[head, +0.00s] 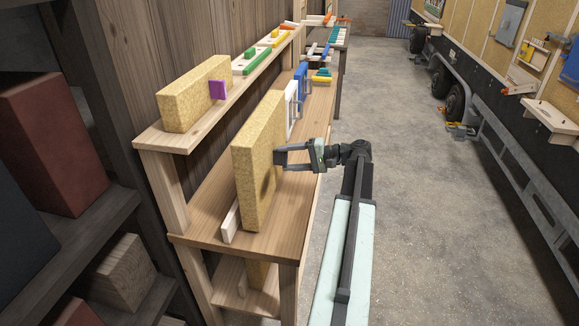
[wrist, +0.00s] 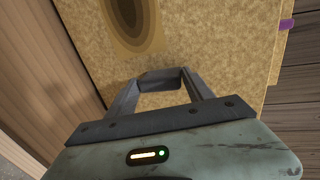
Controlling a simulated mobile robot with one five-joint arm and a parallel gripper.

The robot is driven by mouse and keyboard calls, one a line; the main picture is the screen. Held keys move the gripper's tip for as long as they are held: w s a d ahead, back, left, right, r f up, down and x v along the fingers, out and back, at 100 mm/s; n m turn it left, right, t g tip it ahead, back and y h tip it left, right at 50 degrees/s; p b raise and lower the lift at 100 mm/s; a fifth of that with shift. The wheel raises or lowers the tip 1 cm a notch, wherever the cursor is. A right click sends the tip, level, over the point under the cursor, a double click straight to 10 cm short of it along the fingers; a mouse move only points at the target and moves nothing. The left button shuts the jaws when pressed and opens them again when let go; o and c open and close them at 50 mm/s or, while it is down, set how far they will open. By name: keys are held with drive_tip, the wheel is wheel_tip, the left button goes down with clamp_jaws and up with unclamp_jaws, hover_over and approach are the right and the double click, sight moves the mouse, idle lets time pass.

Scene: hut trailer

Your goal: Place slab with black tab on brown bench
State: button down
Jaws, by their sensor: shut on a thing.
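A tall tan speckled slab (head: 258,165) stands upright over the near end of the brown wooden bench (head: 205,225). I cannot tell whether its lower edge touches the bench top. My gripper (head: 280,157) reaches in from the right and is shut at the slab's right face. In the wrist view, my gripper (wrist: 163,85) has both fingers closed on a dark block, the black tab (wrist: 160,76), against the slab (wrist: 215,40). Dark oval rings mark the slab's face.
A pale bar (head: 230,222) lies beside the held slab's foot. White and blue frames (head: 301,82) stand farther along the bench. The floor (head: 410,180) to the right is clear.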

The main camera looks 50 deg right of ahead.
drive_tip(key=shift+f, duration=0.85)
drive_tip(key=shift+c, duration=2)
unclamp_jaws()
drive_tip(key=shift+r, duration=0.2)
drive_tip(key=p+v, duration=0.2)
drive_tip(key=v, duration=1)
drive_tip(key=shift+p, duration=0.35)
